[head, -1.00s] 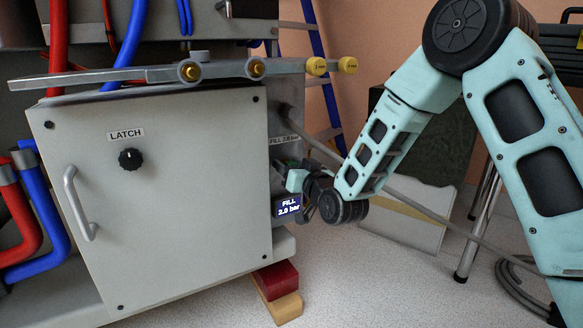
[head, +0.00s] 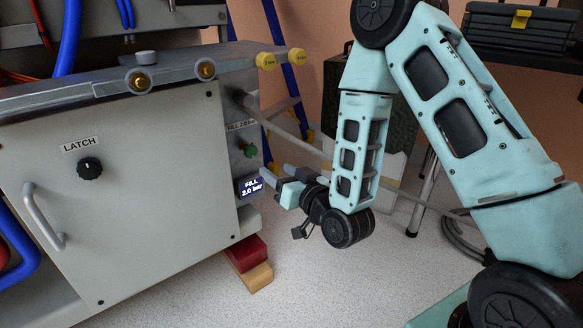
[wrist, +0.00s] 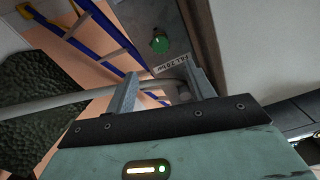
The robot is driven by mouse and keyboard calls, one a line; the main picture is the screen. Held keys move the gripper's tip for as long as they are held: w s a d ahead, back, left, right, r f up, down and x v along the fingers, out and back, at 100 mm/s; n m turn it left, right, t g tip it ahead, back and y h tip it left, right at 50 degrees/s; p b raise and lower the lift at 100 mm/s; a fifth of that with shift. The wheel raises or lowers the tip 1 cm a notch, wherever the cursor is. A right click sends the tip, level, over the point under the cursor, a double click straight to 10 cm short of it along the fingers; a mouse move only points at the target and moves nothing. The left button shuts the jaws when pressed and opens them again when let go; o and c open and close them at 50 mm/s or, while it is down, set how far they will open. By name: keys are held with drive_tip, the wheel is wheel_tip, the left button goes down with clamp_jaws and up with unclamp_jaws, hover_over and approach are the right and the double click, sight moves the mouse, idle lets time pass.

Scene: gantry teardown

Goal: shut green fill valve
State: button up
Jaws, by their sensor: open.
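The green fill valve (head: 249,150) is a small green knob on the narrow right side of the grey cabinet, just above the FILL display (head: 251,187). In the wrist view the green valve (wrist: 160,44) lies beyond the fingertips, with a FILL label near it. My gripper (head: 274,175) is open and empty, below and to the right of the valve and apart from it. In the wrist view both fingers of my gripper (wrist: 163,82) show with a gap between them. I cannot tell the knob's turn position.
A grey pipe (head: 300,137) runs from the cabinet side past the valve and behind my arm. A blue ladder (head: 285,70) stands behind. Red and wooden blocks (head: 247,262) lie under the cabinet.

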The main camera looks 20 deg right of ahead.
drive_tip(key=shift+p+v, duration=2.1)
drive_tip(key=shift+p, duration=0.85)
